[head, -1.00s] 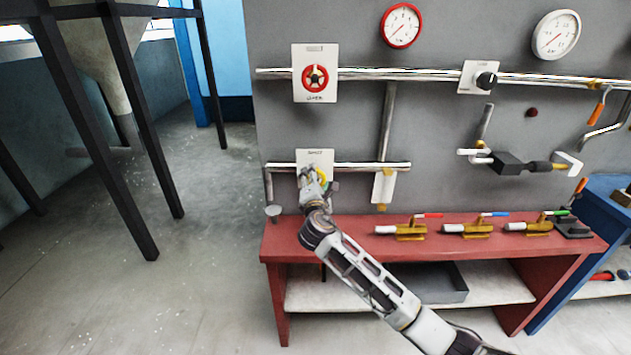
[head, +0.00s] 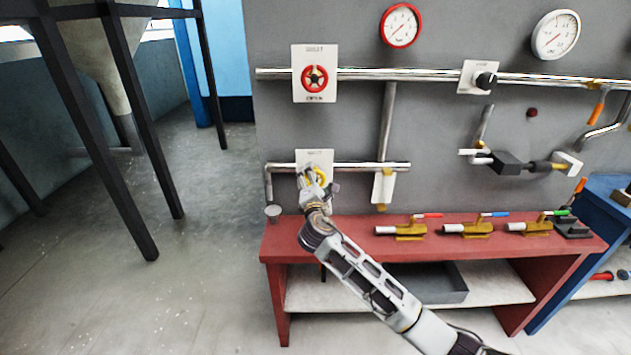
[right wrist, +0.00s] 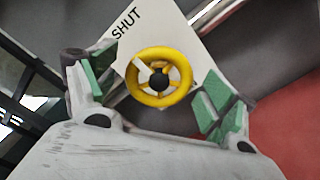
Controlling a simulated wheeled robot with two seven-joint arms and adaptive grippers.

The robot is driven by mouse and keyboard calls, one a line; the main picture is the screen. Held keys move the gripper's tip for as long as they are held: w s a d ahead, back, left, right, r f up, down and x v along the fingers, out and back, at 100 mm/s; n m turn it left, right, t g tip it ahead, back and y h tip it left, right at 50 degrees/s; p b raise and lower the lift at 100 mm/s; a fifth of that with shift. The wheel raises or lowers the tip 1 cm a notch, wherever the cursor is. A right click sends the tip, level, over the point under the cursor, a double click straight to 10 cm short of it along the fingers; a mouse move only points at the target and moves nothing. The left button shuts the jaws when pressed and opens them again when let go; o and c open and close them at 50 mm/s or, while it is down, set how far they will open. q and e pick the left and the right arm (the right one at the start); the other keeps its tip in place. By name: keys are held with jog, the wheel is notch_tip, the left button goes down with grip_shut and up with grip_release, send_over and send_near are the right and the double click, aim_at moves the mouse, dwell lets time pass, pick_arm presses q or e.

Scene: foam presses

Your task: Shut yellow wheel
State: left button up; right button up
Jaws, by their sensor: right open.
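The yellow wheel (right wrist: 160,77) sits on a white plate marked SHUT (right wrist: 134,36) in the right wrist view. It has a dark hub, and a white mark shows at its upper left. In the head view the yellow wheel (head: 320,177) is on the lower pipe, partly hidden behind my gripper. My right gripper (right wrist: 160,88) is open, with green-padded fingers on either side of the wheel; whether they touch it I cannot tell. In the head view my right gripper (head: 318,182) is right in front of the wheel. My left gripper is not in view.
A red wheel (head: 314,78) is on the upper pipe above. Below is a red bench (head: 350,228) with several brass valves (head: 410,230). Gauges (head: 401,25) and a black knob (head: 486,80) are on the grey wall. The floor at left is clear beside dark stand legs.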

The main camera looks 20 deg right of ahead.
jog(key=v, duration=1.1)
jog(key=shift+s, duration=0.25)
dwell(0.3)
